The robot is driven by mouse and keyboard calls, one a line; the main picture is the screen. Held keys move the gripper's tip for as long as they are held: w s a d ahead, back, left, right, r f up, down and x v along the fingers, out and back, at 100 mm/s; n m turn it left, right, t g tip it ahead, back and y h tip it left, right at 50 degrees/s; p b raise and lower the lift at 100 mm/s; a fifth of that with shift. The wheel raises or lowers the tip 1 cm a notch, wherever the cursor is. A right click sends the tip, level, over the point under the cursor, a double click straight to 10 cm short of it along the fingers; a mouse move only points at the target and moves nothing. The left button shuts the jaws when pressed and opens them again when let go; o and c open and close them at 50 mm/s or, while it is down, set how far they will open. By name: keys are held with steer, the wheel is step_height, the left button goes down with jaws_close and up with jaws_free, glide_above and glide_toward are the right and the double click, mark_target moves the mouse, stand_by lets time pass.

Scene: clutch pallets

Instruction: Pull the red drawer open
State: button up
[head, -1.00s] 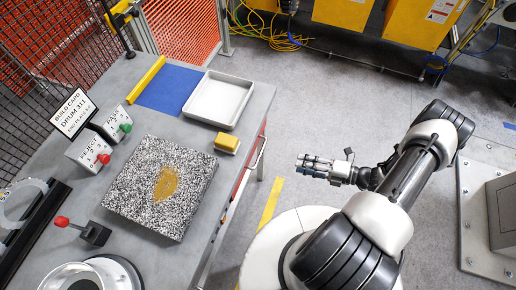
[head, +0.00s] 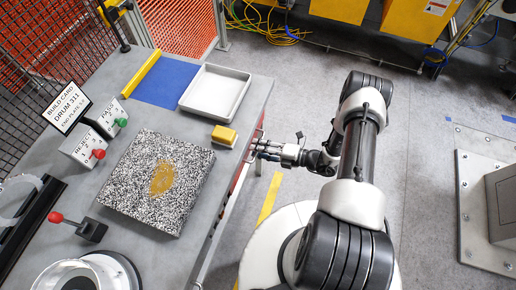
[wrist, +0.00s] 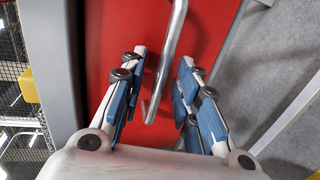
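The red drawer (wrist: 112,30) fills the middle of the wrist view. Its metal bar handle (wrist: 170,50) runs down between my two fingers and ends in a bend. In the head view, a strip of the red drawer front (head: 240,177) shows on the right side of the grey workbench. My gripper (head: 257,149) is at that side, close to the handle. In the wrist view, my gripper (wrist: 163,64) is open, with blue-padded fingers on either side of the handle and gaps visible between.
The bench top (head: 222,105) holds a white tray (head: 216,90), a yellow block (head: 224,136), a speckled plate (head: 185,205), and the PASS (head: 112,119) and REJECT (head: 89,151) boxes.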

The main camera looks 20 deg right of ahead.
steer(key=shift+w+a, duration=0.2)
steer(key=shift+c, duration=0.4)
jaws_close()
stand_by(0.3)
